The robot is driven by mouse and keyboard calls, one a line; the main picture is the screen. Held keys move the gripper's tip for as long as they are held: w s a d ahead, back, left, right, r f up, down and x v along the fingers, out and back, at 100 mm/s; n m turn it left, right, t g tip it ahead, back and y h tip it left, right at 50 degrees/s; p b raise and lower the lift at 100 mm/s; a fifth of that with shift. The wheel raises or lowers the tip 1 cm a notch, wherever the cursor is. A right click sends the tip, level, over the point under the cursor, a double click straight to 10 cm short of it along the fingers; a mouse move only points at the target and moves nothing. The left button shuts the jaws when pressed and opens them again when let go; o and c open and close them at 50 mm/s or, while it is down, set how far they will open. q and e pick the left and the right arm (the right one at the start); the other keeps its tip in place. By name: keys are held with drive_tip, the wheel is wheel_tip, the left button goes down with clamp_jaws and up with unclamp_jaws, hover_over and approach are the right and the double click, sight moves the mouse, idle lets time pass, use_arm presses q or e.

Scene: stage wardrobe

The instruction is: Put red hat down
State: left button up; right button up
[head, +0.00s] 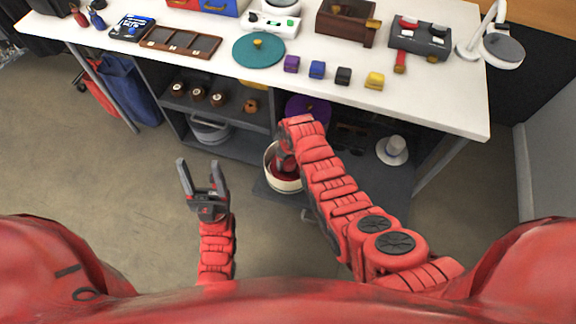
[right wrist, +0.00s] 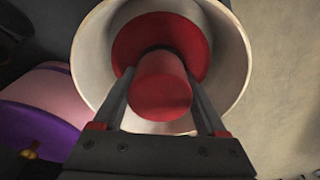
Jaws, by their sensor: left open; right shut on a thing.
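The red hat (right wrist: 162,85) has a tall crown and a round brim. In the right wrist view it is inside a round white open container (right wrist: 236,55), and its brim lies within the container's rim. My right gripper (head: 285,160) has its fingers on both sides of the crown and is shut on it. In the head view the white container (head: 270,160) stands low, in front of the dark lower shelf, and my right arm hides part of it and most of the hat. My left gripper (head: 199,165) is open and empty above the floor, left of the container.
A white hat (head: 396,150) stands on the lower shelf at right. A purple-lidded pink box (right wrist: 40,100) is beside the container. A grey pot (head: 209,131) is under the table at left. The white table (head: 450,100) overhangs the shelves. The floor at left is clear.

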sight(288, 167)
drive_tip(key=shift+f+b, duration=0.4)
drive_tip(key=shift+f, duration=1.5)
drive_tip(key=shift+f, duration=0.1)
drive_tip(key=o, duration=1.3)
drive_tip(key=shift+r, duration=0.5)
drive_tip(key=r, duration=0.6)
drive_tip(key=s+r+p, duration=0.1)
drive_tip(key=r, duration=0.2)
drive_tip(key=shift+d+r, duration=0.35)
drive_tip(key=shift+d, duration=0.05)
drive_tip(key=shift+s+d+r, duration=0.1)
drive_tip(key=shift+r, duration=0.65)
